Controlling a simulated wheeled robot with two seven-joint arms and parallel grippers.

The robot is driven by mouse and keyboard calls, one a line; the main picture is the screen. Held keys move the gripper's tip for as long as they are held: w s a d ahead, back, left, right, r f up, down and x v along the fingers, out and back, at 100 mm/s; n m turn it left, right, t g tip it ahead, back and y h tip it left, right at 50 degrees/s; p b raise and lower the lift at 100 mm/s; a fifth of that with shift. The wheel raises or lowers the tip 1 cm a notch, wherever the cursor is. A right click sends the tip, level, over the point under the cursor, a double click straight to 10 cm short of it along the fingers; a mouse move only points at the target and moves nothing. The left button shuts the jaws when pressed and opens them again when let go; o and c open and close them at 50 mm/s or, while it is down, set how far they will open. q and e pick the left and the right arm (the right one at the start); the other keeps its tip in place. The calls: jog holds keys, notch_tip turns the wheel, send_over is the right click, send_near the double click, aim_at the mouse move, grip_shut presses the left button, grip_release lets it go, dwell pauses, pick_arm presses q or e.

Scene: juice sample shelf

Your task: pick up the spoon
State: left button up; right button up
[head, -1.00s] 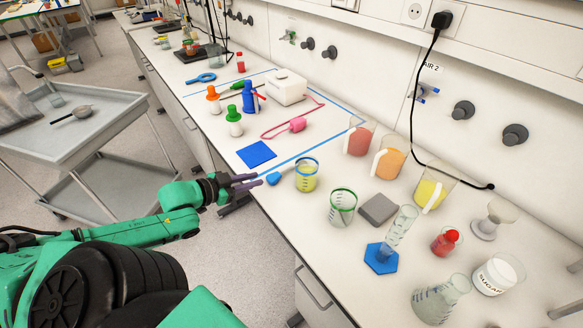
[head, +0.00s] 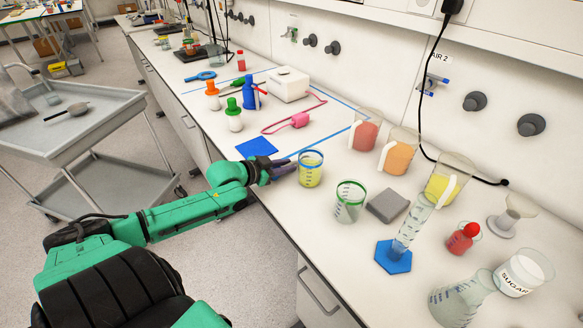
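The blue spoon does not show clearly now; the spot beside the beaker where it lay is covered by my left gripper (head: 284,168). That gripper has dark purple fingers and reaches over the bench's front edge. Its fingertips are close to the left side of a blue-rimmed beaker of yellow liquid (head: 311,170). I cannot tell whether the fingers touch the beaker or whether they are open or shut on the spoon. My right gripper is not in view.
A blue square pad (head: 257,147) lies just behind the gripper. A green-rimmed beaker (head: 349,202), a grey block (head: 388,205) and a measuring cylinder on a blue hexagonal foot (head: 393,256) stand to the right. Jugs (head: 398,150) stand behind. A grey cart (head: 60,140) is at left.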

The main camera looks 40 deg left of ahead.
pick_arm(q)
jog(key=shift+s, duration=0.1)
grip_shut()
